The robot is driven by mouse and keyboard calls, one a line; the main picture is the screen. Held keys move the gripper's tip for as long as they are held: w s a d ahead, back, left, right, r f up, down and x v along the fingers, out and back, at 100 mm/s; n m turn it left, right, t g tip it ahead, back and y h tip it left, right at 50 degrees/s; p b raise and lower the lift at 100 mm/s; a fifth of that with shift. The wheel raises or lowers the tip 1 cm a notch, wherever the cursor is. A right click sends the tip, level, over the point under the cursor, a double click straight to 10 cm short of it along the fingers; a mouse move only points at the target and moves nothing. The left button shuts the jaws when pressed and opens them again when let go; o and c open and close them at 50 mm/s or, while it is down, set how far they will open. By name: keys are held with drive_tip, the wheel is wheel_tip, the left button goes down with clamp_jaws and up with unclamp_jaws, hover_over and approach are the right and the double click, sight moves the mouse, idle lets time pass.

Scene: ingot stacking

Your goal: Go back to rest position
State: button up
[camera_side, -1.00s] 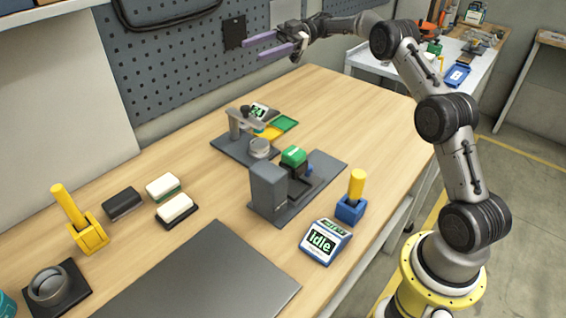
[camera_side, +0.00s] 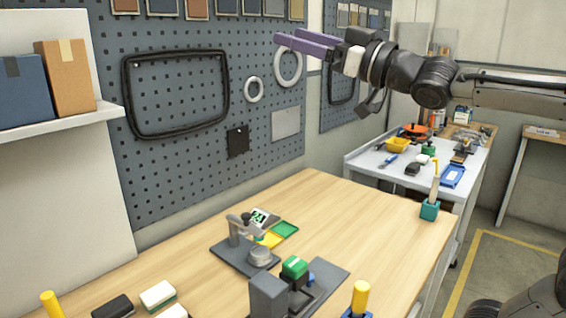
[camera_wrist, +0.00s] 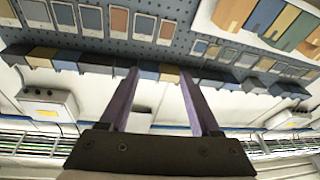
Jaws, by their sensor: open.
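My gripper (camera_side: 307,44) is raised high above the table, in front of the pegboard (camera_side: 180,130). Its two purple fingers point left in the side view and are apart with nothing between them. In the wrist view the fingers (camera_wrist: 160,95) are spread and empty, with the wall and a row of bins beyond them. On the wooden table (camera_side: 340,215) below stand a grey press-like device (camera_side: 240,250) and a dark fixture with a green-topped block (camera_side: 294,268).
A yellow-handled tool (camera_side: 360,297) stands at the front of the table. White and dark blocks (camera_side: 158,295) lie at the lower left. A white side table (camera_side: 375,165) with tools is at the back right. The air around my gripper looks clear.

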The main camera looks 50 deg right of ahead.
drive_tip(key=s+f+m+g+h, duration=0.1)
drive_tip(key=s+f+g, duration=0.4)
drive_tip(key=f, duration=0.6)
drive_tip(key=s+d+f+m+g, duration=0.1)
drive_tip(key=s+f+g, duration=0.4)
drive_tip(key=s+f, duration=0.4)
drive_tip(key=s+f+m+g+h, duration=0.1)
drive_tip(key=s+f+g, duration=0.4)
drive_tip(key=f, duration=1)
drive_tip(key=shift+s+d+h, duration=0.3)
drive_tip(key=shift+s, duration=0.9)
